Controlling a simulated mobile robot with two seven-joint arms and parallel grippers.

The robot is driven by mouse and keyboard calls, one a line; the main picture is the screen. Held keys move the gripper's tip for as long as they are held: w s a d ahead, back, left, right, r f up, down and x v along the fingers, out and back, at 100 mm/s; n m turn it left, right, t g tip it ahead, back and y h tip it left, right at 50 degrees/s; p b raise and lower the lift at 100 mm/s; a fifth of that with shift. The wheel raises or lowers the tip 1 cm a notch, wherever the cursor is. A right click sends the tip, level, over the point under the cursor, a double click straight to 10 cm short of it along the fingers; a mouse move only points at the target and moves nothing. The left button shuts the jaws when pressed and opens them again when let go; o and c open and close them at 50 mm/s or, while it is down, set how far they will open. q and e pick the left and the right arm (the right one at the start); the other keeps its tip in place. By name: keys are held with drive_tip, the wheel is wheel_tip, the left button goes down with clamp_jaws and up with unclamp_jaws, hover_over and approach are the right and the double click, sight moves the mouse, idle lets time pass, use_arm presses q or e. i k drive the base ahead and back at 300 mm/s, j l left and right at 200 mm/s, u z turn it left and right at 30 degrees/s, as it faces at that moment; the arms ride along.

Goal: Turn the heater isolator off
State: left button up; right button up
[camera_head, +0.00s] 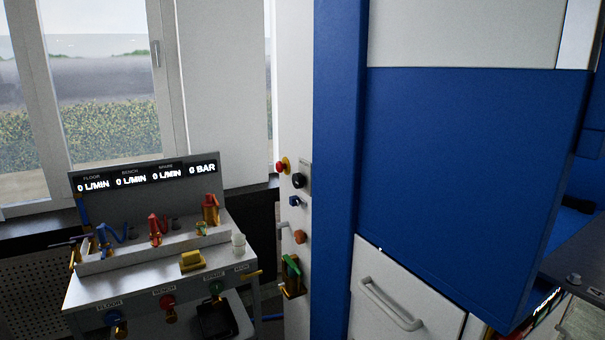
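A narrow white panel (296,110) stands at the left side of a blue press column (337,150). It carries a red push button on a yellow base (282,167), a black round knob (299,181), a small blue knob (295,201), an orange knob (299,237) and a green-handled brass valve (291,268). I cannot read any label on them, so I cannot tell which is the heater isolator or how it is set. Neither of my grippers is in view.
At the left stands a grey bench (150,283) with valves and a display (148,177) reading 0 L/MIN and 0 BAR. A large blue panel (465,180) and a white drawer with a handle (390,303) fill the right. Windows are behind.

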sight(297, 180)
drive_tip(key=i+j+z, duration=0.2)
drive_tip(key=i, duration=0.3)
drive_tip(key=i+j+z, duration=0.15)
drive_tip(key=i+j, duration=0.3)
